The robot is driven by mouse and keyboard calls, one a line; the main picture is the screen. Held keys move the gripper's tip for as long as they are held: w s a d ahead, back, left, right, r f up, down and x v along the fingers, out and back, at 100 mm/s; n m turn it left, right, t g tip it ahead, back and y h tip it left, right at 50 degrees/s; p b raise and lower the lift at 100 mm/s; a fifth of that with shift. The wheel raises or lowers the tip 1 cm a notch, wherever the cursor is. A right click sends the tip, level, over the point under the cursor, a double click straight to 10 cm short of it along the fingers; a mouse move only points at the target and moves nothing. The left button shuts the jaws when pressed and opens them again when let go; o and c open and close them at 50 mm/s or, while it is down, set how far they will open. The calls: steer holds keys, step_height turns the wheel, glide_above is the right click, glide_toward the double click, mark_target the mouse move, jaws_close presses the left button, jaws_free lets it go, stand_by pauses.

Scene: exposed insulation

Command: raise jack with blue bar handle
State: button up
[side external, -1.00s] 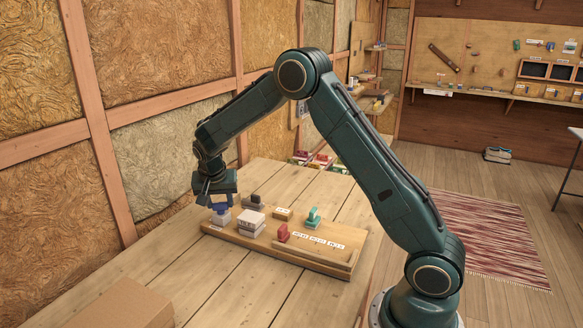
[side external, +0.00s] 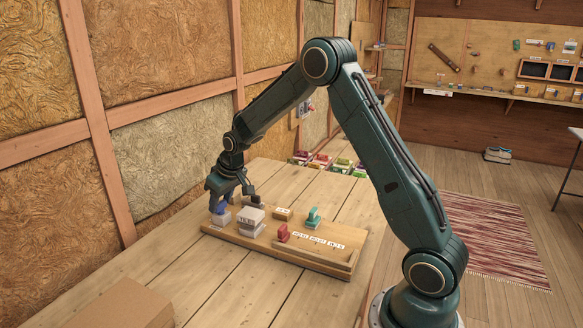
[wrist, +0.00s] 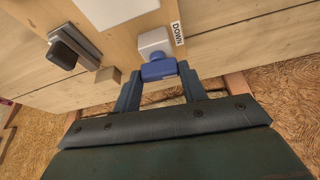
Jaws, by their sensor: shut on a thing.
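The blue bar handle (side external: 219,209) stands on a pale grey base at the left end of a wooden board (side external: 335,262). In the wrist view the blue bar (wrist: 158,70) sits between my fingertips, in front of a light grey block and beside a label reading DOWN (wrist: 177,33). My gripper (side external: 221,201) is shut on the bar and tilted over the board's left end. A white-grey block (side external: 251,218) with a label stands just right of the handle; its mechanism is hidden, so I cannot tell how it links to the handle.
A cardboard box (side external: 122,305) lies at the table's front left. The insulated wall is close behind my gripper.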

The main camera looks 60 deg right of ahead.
steer(key=shift+n, duration=0.6)
steer(key=o, duration=1)
steer(key=shift+r, duration=0.1)
steer(key=v, duration=1.3)
steer(key=shift+s+d+r, duration=0.2)
steer(key=shift+d+r, duration=0.1)
